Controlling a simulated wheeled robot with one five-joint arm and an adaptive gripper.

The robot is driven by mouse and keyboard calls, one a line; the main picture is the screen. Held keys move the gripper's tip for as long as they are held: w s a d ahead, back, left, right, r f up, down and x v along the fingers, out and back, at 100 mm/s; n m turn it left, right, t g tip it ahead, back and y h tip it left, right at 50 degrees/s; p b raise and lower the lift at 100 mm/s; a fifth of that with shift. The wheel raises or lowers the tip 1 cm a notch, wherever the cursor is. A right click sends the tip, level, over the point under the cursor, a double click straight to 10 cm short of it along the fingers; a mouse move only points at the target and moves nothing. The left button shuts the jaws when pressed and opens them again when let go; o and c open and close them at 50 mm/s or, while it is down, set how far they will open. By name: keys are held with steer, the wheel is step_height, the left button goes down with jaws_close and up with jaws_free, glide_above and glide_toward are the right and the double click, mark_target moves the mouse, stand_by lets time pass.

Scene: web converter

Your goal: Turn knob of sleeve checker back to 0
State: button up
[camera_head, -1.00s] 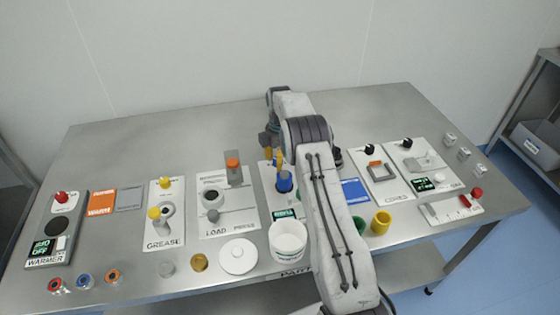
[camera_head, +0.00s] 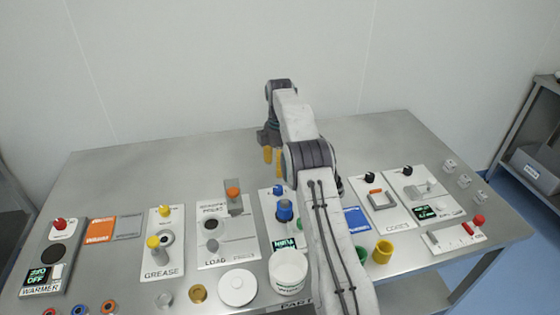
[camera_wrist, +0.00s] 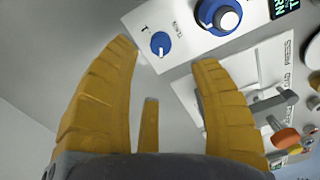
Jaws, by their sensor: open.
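A white panel (camera_head: 267,221) with blue parts stands mid-table, partly behind my arm; its title is not readable, so I cannot confirm it is the sleeve checker. It bears a small blue knob (camera_head: 278,190) with a white pointer mark, a larger blue part (camera_head: 285,211) with a grey centre, and a lit green display (camera_head: 283,243). In the wrist view the small blue knob (camera_wrist: 160,44) lies beyond my open yellow fingers, and the larger blue part (camera_wrist: 219,15) is at the top. My gripper (camera_head: 274,160) is open and empty, above and behind the panel, apart from the knob.
The load-press panel (camera_head: 213,253) with an orange-topped post (camera_head: 234,195) stands left of the blue-knob panel. A white tub (camera_head: 287,272) is in front. A yellow cup (camera_head: 383,250) stands to the right. The table's back strip is clear.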

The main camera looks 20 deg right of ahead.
steer(key=shift+r, duration=0.6)
